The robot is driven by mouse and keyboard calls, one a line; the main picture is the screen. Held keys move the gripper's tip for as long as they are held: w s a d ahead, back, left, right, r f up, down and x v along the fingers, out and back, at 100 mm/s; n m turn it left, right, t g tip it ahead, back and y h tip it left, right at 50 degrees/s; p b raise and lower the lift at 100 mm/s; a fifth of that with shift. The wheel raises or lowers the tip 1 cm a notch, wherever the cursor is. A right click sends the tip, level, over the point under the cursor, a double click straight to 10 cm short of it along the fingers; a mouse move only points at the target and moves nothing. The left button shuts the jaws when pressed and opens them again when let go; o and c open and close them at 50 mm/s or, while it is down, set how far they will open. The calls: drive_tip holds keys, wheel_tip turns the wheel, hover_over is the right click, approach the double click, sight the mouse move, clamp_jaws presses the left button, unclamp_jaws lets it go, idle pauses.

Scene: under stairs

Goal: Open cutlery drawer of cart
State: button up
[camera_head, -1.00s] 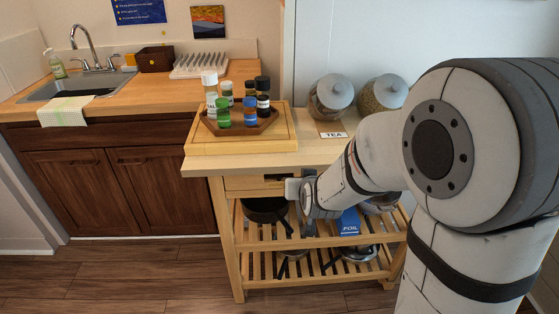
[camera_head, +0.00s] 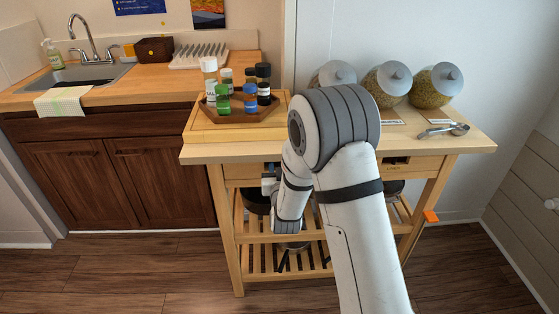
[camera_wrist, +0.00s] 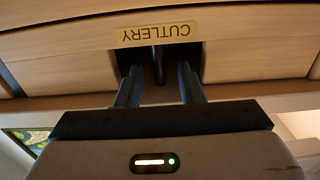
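The wooden cart (camera_head: 330,153) stands at the centre of the head view. The cutlery drawer (camera_wrist: 60,62), with an upside-down CUTLERY label (camera_wrist: 157,34), fills the top of the wrist view. Below the label in that view is a dark recess with a short dark bar (camera_wrist: 158,66) in it. My gripper (camera_wrist: 160,68) has its fingers apart at the recess, one on each side of the bar, with gaps showing; contact cannot be told. In the head view my gripper (camera_head: 268,183) is at the cart's left drawer front, partly hidden by my arm. The drawer looks closed.
A tray of bottles (camera_head: 237,117), glass jars (camera_head: 432,90) and a metal scoop (camera_head: 443,130) stand on the cart top. Pans sit on the slatted shelves below. A sink counter (camera_head: 130,86) is at left. Floor in front of the cart is clear.

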drive_tip(key=shift+w+a, duration=0.1)
drive_tip(key=shift+w, duration=1.25)
drive_tip(key=shift+c, duration=0.5)
clamp_jaws()
